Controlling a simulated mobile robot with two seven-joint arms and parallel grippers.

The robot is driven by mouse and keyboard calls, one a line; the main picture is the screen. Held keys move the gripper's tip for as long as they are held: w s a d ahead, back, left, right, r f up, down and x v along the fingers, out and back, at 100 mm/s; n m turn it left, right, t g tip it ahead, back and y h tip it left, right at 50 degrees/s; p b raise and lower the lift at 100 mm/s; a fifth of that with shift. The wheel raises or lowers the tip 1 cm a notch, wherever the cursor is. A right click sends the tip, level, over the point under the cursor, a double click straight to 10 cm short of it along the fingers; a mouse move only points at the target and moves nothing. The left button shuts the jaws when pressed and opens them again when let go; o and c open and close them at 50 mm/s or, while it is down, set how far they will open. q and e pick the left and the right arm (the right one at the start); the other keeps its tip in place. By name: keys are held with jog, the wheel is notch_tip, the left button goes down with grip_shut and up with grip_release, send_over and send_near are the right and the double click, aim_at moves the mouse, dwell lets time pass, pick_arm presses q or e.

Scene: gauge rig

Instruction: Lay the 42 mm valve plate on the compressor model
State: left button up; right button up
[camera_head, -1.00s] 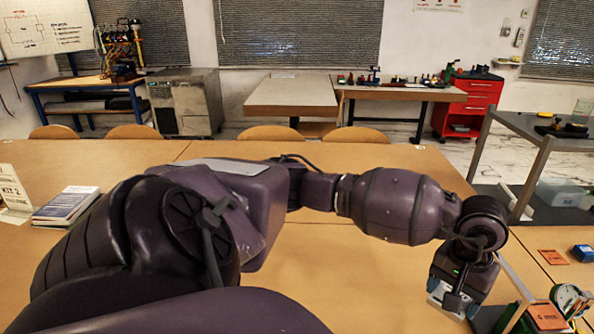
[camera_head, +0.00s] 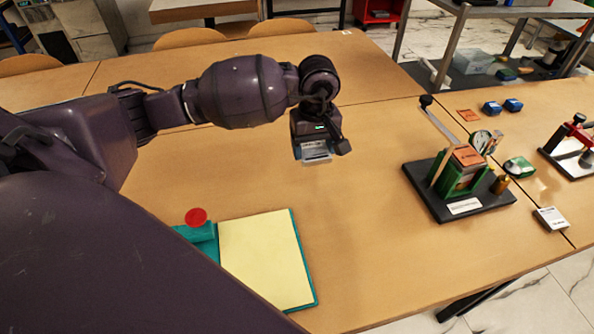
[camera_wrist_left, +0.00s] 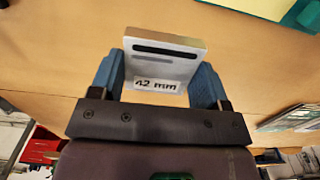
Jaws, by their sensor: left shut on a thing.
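The 42 mm valve plate (camera_wrist_left: 163,62) is a thin grey plate with a dark slot and a "42 mm" label. My left gripper (camera_wrist_left: 160,82) is shut on it, with blue fingers on its two sides. In the head view my left gripper (camera_head: 316,152) holds the plate above the table, apart from the compressor model and to its left. The compressor model (camera_head: 461,178) has a green body with an orange top, a dial gauge and a brass part, on a black base. A long lever rises at its back left. My right gripper is not in view.
A teal tray with a pale yellow pad (camera_head: 262,258) and a red round knob (camera_head: 196,217) lies at front left. Blue blocks (camera_head: 491,107), a green item (camera_head: 519,167) and a red-handled press (camera_head: 575,140) stand right of the model. The table between tray and model is clear.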

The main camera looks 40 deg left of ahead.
aim_at(311, 201)
pick_arm(q)
notch_tip(311, 201, down, 17)
jog(key=shift+r+b, duration=0.15)
jog(key=shift+b, duration=0.65)
jog(key=shift+f, duration=0.2)
jog(key=o, duration=1.1)
jog(key=shift+r, duration=0.1)
